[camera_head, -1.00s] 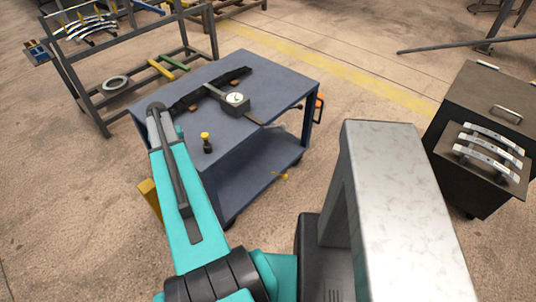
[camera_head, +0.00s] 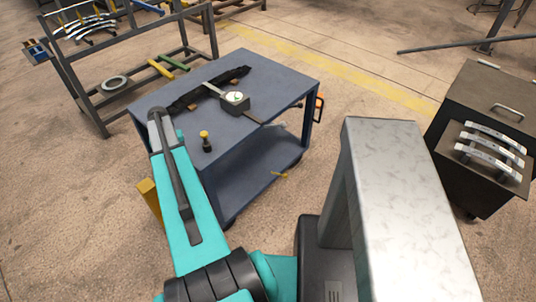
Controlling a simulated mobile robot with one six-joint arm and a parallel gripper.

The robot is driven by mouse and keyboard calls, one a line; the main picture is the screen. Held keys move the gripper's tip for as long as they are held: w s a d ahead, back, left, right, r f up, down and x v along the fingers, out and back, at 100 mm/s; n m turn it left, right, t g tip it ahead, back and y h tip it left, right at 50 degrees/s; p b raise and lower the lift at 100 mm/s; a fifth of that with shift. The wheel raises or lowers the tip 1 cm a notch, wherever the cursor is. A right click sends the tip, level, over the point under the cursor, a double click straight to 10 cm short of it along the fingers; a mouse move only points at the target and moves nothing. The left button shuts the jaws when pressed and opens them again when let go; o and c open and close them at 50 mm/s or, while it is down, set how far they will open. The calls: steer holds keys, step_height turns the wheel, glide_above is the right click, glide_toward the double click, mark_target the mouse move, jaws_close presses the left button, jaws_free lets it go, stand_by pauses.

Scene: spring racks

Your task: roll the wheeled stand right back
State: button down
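The wheeled stand (camera_head: 270,75) is a blue two-level cart with a flat top and a lower shelf (camera_head: 255,182). Dark wheels show under its near and right corners. It stands upright on the floor in the middle left. My teal arm reaches up to its near left edge, and the arm's far end overlaps that edge in the picture. I cannot tell whether they touch. My gripper is hidden beyond the arm's end, so its fingers do not show. A dial gauge (camera_head: 235,97), a yellow-topped black piece (camera_head: 205,141) and a long dark strip lie on the top.
A grey metal rack (camera_head: 88,122) with a ring and coloured bars stands close behind the cart on the left. A dark cabinet (camera_head: 490,95) with curved handles stands at the right. Open concrete floor with a yellow line (camera_head: 380,90) lies behind the cart.

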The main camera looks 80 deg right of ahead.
steer(key=shift+f+b, duration=0.3)
steer(key=shift+f, duration=0.45)
steer(key=shift+r, duration=0.1)
step_height(320, 180, up, 8)
steer(key=w+a+p, duration=0.1)
steer(key=p, duration=0.2)
steer(key=shift+a+p, duration=0.3)
steer(key=shift+p, duration=0.1)
stand_by(0.7)
steer(key=shift+w, duration=0.2)
